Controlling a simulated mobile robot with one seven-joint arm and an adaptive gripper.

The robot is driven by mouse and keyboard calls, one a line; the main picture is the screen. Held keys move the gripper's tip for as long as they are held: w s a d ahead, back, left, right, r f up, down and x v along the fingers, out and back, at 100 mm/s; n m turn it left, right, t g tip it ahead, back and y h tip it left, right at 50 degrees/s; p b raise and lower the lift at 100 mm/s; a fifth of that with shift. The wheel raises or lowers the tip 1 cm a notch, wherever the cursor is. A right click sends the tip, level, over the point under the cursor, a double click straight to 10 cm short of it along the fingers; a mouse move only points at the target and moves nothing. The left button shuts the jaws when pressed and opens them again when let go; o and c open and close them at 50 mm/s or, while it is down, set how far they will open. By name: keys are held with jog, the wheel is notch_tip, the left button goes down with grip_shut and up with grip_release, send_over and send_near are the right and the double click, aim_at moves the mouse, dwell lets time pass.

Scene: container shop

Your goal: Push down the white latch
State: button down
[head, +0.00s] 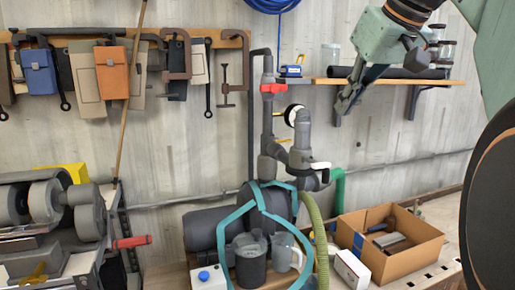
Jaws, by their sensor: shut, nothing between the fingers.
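The white latch (320,165) is a small light handle on the grey pipe valve (303,180) at the middle of the head view. It sticks out to the right from the pipe and looks about level. My gripper (342,112) hangs from the upper right, in front of the wall shelf. Its fingers are shut and empty and point down and left. In the picture it is above and slightly right of the latch, clearly apart from it. How far it is from the latch in depth I cannot tell.
A red-handled valve (273,88) and a gauge (293,115) sit on nearby pipes. A shelf (395,82) with jars is behind my gripper. Below are a green hose (318,235), clear jugs (285,250) and a cardboard box (408,260). Bare wall lies right of the pipes.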

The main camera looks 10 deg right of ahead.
send_over(318, 162)
jog(key=s, duration=0.3)
jog(key=f, duration=0.8)
jog(key=shift+w+d, duration=0.15)
jog(key=shift+w, duration=0.1)
notch_tip(318, 162, down, 4)
jog(key=shift+s+r, duration=0.1)
jog(key=shift+f+b, duration=0.35)
jog(key=shift+b, duration=0.5)
